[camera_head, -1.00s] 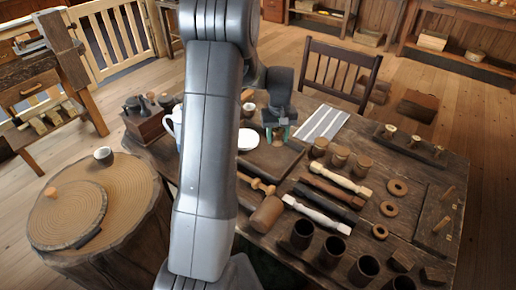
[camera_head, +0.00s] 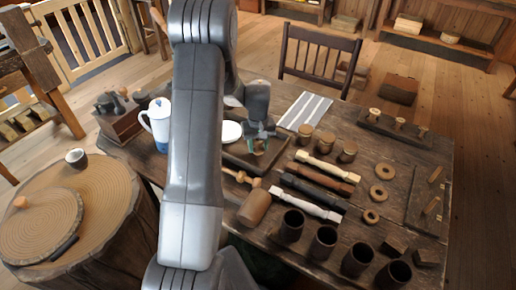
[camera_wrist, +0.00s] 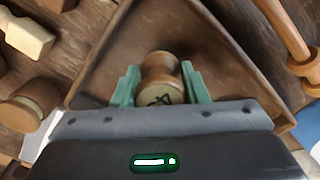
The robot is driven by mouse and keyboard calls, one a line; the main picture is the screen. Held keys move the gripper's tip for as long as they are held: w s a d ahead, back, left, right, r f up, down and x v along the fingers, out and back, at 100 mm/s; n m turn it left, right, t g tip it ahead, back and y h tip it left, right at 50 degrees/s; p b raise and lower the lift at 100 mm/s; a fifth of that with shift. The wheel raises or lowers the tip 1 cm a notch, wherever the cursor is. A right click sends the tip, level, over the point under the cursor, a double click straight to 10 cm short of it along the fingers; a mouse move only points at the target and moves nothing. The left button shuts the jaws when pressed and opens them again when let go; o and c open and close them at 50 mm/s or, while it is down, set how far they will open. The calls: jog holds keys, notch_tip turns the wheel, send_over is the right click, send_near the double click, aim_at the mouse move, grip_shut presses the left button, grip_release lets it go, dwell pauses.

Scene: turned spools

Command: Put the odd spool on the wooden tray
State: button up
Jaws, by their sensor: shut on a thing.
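My gripper (camera_head: 260,146) is over the wooden tray (camera_head: 238,157), left of the middle of the table. In the wrist view its green fingers (camera_wrist: 160,88) are shut on a brown waisted spool (camera_wrist: 161,70). The spool's pale end faces the camera and bears a dark mark. The bare tray floor (camera_wrist: 215,75) shows around and beyond the spool. I cannot tell whether the spool touches the tray. Three other spools stand right of the tray: one at the back (camera_head: 305,134), a middle one (camera_head: 327,141) and a right one (camera_head: 348,151).
Turned spindles (camera_head: 318,170), a mallet (camera_head: 254,207) and several dark cups (camera_head: 323,242) lie or stand nearby. My arm hides part of the table's left side.

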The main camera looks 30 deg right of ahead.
jog(key=shift+f, duration=1.1)
jog(key=shift+f, duration=0.25)
jog(key=o, duration=1)
jog(key=shift+r, duration=0.1)
jog(key=shift+c, duration=0.2)
notch_tip(320, 180, up, 12)
jog(key=shift+r+b, duration=0.2)
jog(key=shift+b, duration=0.2)
jog(key=shift+f, duration=0.1)
